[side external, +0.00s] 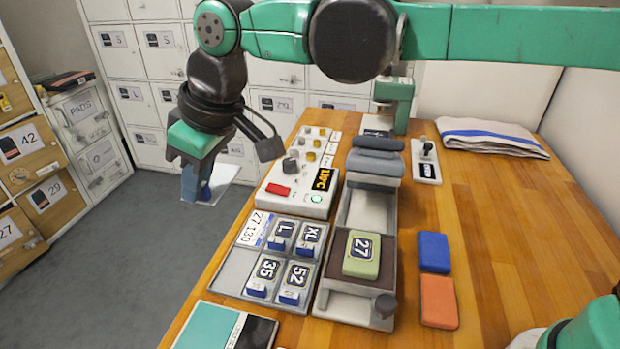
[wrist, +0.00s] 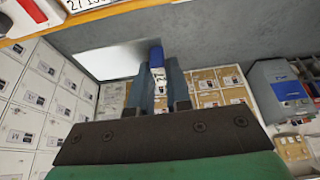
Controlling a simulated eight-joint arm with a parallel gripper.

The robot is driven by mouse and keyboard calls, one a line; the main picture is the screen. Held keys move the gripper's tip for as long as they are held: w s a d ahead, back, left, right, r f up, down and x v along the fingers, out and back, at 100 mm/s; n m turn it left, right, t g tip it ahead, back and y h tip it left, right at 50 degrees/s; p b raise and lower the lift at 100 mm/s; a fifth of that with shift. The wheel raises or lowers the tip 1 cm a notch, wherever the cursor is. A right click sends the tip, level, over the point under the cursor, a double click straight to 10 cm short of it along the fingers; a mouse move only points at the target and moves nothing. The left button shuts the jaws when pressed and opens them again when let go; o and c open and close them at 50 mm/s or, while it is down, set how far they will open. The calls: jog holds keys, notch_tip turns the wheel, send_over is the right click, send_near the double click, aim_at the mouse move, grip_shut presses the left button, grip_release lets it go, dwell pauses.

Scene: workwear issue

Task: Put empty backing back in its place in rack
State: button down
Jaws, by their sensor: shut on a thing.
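My gripper (side external: 194,184) hangs in the air left of the table, above the grey floor. It is shut on a pale flat sheet with a blue part, which looks like the empty backing (side external: 222,176). In the wrist view the backing (wrist: 105,58) extends up and left from the fingers (wrist: 160,90), with the blue part (wrist: 156,57) between the fingertips. Which part the fingers press on is hard to tell. A grey rack (side external: 235,270) on the table holds several blue-and-white numbered blocks and a "27 130" card (side external: 254,228). Its left lower section is bare.
A press (side external: 350,305) with a green "27" block (side external: 361,254) stands right of the rack. A control box (side external: 300,195) showing 139°C is behind the rack. Blue (side external: 434,252) and orange (side external: 438,301) pads lie to the right. White lockers (side external: 135,50) line the back.

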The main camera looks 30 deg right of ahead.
aim_at(222, 286)
notch_tip(222, 286, down, 18)
jog(key=shift+r, duration=0.25)
jog(key=c, duration=0.8)
grip_release()
jog(key=shift+f, duration=0.1)
jog(key=shift+c, duration=0.2)
jog(key=v, duration=1.2)
jog(key=s+d+m+t+h, duration=0.1)
jog(key=s+d+m, duration=0.1)
jog(key=d, duration=0.6)
jog(key=s+d+r+m+t+h, duration=0.1)
jog(key=s+d+m, duration=0.1)
jog(key=d+m, duration=0.2)
jog(key=s+d+m+t+h, duration=0.1)
jog(key=s+d+m+t, duration=0.1)
jog(key=d, duration=0.9)
jog(key=shift+s+d+r+m, duration=0.25)
jog(key=shift+d+r+m, duration=0.1)
jog(key=shift+m, duration=0.15)
